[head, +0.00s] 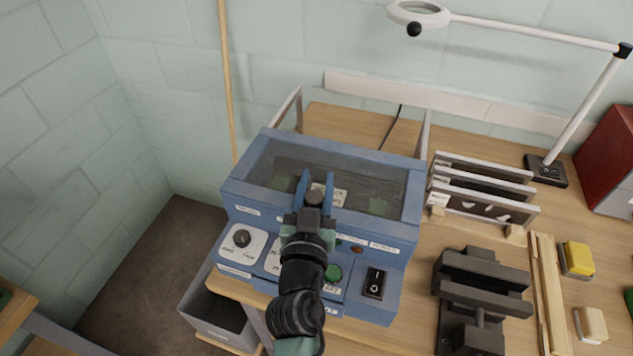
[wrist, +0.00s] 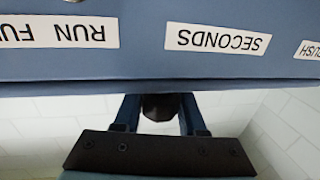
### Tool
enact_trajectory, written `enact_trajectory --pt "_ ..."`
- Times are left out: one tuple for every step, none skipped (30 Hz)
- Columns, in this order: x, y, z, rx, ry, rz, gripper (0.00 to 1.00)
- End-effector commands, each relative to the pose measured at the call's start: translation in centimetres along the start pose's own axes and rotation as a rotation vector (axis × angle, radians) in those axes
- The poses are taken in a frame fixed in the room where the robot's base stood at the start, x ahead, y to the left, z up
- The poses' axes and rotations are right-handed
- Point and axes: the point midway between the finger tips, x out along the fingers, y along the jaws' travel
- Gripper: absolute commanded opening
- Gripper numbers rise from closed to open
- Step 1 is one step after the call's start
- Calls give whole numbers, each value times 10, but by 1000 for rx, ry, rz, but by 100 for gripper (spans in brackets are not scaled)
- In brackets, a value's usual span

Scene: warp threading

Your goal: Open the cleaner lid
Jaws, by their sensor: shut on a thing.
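The cleaner (head: 232,206) is a blue box on the bench, with labels and controls on its sloped front. Its lid (head: 345,148) has a blue frame around a clear window and lies over the top, looking down. My gripper (head: 316,184) is over the lid's front edge. Its two blue fingers are shut on a dark knob (head: 314,197), which also shows between the fingers in the wrist view (wrist: 161,106). The labelled blue front (wrist: 140,66) fills the top of the wrist view. My arm hides part of the controls.
A dial (head: 242,238), green button (head: 333,272) and black rocker switch (head: 374,283) are on the front. A rack of panels (head: 485,188) and a dark vise (head: 482,290) stand to the right. A grey bin (head: 215,318) is below left.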

Motion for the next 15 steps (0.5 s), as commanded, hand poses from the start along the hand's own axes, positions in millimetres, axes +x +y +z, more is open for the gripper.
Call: enact_trajectory --pt "0 0 0 0 0 0 0" --pt "2 0 0 0 0 0 0" --pt "4 1 0 0 0 0 0" --pt "8 1 0 0 1 0 0" --pt "12 2 0 0 1 0 0" --pt "18 3 0 0 1 0 0" --pt "23 4 0 0 1 0 0" --pt "27 5 0 0 1 0 0" --pt "32 6 0 0 1 0 0" --pt "35 7 0 0 1 0 0" --pt "38 7 0 0 1 0 0" --pt "41 8 0 0 1 0 0" --pt "42 8 0 0 1 -1 0" --pt "43 8 0 0 1 -1 0" --pt "44 8 0 0 1 -1 0"
